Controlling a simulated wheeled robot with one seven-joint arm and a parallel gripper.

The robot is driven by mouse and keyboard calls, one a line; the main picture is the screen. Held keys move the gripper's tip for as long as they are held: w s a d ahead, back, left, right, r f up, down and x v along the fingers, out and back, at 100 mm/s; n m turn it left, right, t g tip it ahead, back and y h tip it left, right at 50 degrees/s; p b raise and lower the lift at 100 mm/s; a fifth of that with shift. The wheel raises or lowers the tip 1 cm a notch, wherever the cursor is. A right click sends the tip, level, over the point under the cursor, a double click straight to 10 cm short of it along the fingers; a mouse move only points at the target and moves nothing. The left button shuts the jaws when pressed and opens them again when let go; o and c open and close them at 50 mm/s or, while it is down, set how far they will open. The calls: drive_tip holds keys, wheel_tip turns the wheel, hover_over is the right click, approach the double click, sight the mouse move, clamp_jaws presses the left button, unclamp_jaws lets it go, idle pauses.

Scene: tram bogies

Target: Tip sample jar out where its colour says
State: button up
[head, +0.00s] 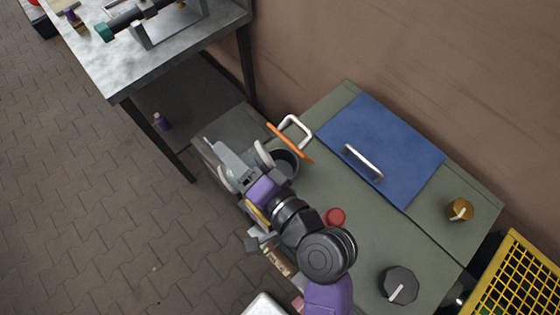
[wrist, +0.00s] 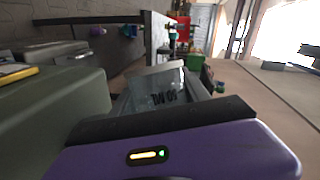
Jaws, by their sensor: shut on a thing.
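My gripper (head: 245,166) is at the left end of the green cabinet top, in the head view. Its jaws are shut on a pale grey piece (head: 230,160) that sticks out to the upper left; I take it to be the sample jar, but its colour code is not readable. In the wrist view, a pale grey, see-through-looking body with dark upside-down marks (wrist: 165,92) shows just beyond the dark edge of my gripper. Its contents cannot be told. A dark round pot (head: 286,161) is close to the right of the jaws, partly hidden by them.
The green cabinet (head: 350,230) carries a blue panel with a handle (head: 385,140), an orange bar (head: 290,143), a white handle (head: 297,127), a red knob (head: 334,217), a brown knob (head: 460,209) and a black knob (head: 398,285). A workbench (head: 130,65) stands upper left. A yellow grid (head: 520,280) is lower right.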

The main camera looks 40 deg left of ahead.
drive_tip(key=shift+s+f+n, duration=0.1)
drive_tip(key=shift+f+n, duration=0.35)
drive_tip(key=shift+n, duration=0.05)
drive_tip(key=shift+f+n+t+h+b, duration=0.4)
drive_tip(key=shift+f+n+t+h, duration=0.15)
drive_tip(key=shift+n, duration=0.45)
drive_tip(key=shift+w+r+n+t, duration=0.2)
drive_tip(key=shift+n+t, duration=0.05)
drive_tip(key=shift+n, duration=0.25)
drive_tip(key=shift+n+h, duration=0.25)
drive_tip(key=shift+n, duration=0.25)
drive_tip(key=shift+s+f+n+t, duration=0.1)
drive_tip(key=shift+f+n+t, duration=0.2)
drive_tip(key=shift+n+t, duration=0.1)
drive_tip(key=shift+s+a+f+n+t+h+b, duration=0.2)
drive_tip(key=shift+s+f+n+t, duration=0.35)
drive_tip(key=shift+n, duration=0.3)
drive_tip(key=shift+s+a+f+n+t+h+b, duration=0.15)
drive_tip(key=shift+s+f+n+t, duration=0.25)
drive_tip(key=shift+f+n, duration=0.35)
drive_tip(key=shift+s+a+f+n+t+h+b, duration=0.2)
drive_tip(key=shift+s+f+n+t, duration=0.3)
drive_tip(key=shift+n, duration=0.4)
